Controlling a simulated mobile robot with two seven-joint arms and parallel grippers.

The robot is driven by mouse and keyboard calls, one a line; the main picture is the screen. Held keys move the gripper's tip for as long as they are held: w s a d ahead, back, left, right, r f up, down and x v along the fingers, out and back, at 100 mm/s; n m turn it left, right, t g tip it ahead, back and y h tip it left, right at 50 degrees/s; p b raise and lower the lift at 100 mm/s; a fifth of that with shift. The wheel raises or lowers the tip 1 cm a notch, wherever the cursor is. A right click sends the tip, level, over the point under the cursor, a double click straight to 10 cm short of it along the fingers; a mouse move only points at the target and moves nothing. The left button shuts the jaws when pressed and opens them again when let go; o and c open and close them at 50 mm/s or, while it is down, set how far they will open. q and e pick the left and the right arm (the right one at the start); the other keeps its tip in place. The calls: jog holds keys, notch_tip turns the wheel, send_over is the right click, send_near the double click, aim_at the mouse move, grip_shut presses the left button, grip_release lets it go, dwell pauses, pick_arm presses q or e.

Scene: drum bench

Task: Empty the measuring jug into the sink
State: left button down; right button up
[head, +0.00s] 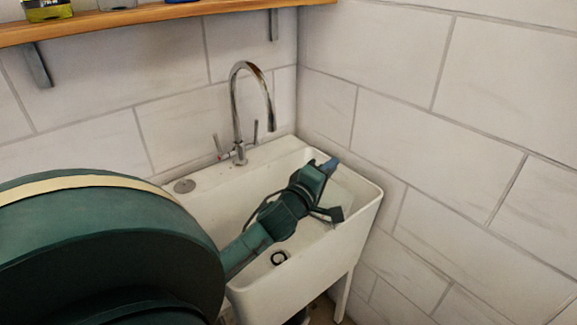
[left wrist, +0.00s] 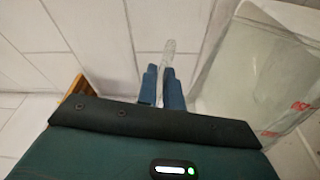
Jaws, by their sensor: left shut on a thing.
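My left gripper (head: 330,163) is over the right part of the white sink (head: 362,213), with its blue fingers toward the back right corner. In the left wrist view the gripper (left wrist: 164,82) is shut on a narrow clear piece, which looks like the handle of the measuring jug. The clear jug (left wrist: 262,75), with red markings, fills the right side of that view. In the head view the jug is hard to make out. I cannot tell whether liquid is in it. My right gripper is not in view.
A chrome tap (head: 237,105) with a curved spout stands at the sink's back edge, left of my gripper. A wooden shelf (head: 150,14) with brackets is above. Tiled walls close in behind and at right.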

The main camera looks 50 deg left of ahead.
pick_arm(q)
jog(key=shift+s+a+r+p, duration=0.1)
jog(key=shift+a+r+p, duration=0.1)
jog(key=shift+a+p, duration=0.15)
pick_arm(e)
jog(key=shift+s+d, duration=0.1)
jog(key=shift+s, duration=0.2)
pick_arm(q)
jog(key=shift+a+n, duration=0.1)
jog(key=shift+n, duration=0.2)
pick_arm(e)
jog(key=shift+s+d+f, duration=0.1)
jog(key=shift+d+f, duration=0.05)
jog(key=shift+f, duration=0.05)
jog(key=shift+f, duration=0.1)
pick_arm(q)
jog(key=shift+a, duration=0.1)
